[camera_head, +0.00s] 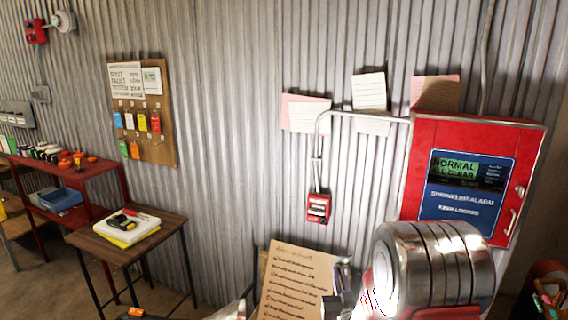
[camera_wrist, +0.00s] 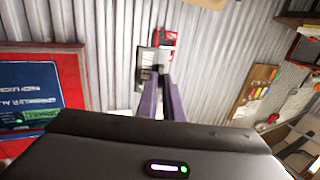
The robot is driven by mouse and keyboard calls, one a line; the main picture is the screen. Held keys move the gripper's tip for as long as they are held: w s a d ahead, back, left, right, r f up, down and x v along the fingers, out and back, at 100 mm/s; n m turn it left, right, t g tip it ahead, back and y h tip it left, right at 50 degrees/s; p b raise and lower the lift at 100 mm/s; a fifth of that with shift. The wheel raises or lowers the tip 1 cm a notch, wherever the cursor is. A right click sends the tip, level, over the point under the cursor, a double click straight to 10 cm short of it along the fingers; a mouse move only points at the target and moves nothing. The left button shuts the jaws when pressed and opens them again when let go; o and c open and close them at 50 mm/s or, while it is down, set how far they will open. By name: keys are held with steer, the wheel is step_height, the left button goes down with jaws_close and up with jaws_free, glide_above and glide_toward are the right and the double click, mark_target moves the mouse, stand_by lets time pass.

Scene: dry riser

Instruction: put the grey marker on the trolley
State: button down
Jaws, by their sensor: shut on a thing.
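My gripper (camera_wrist: 160,78) shows in the wrist view, which is upside down. Its two purple fingers are close together, with a small grey-and-white thing (camera_wrist: 147,64) at their tips. It is probably the grey marker, but its shape is partly hidden. In the head view I cannot make out the fingertips or the held thing. A red two-level stand (camera_head: 95,170) at the left of the head view may be the trolley. Several small bottles and orange items stand on its top, and a blue case lies lower down. My gripper is well away from it, facing the wall.
A small wooden table (camera_head: 88,238) stands before the stand with a pad and tools on it. A red alarm cabinet (camera_head: 424,150) and a red call point (camera_head: 318,209) are on the corrugated wall. A handwritten card (camera_head: 290,285) is low centre. A tool container (camera_head: 545,270) is at far right.

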steer(key=shift+a, duration=0.35)
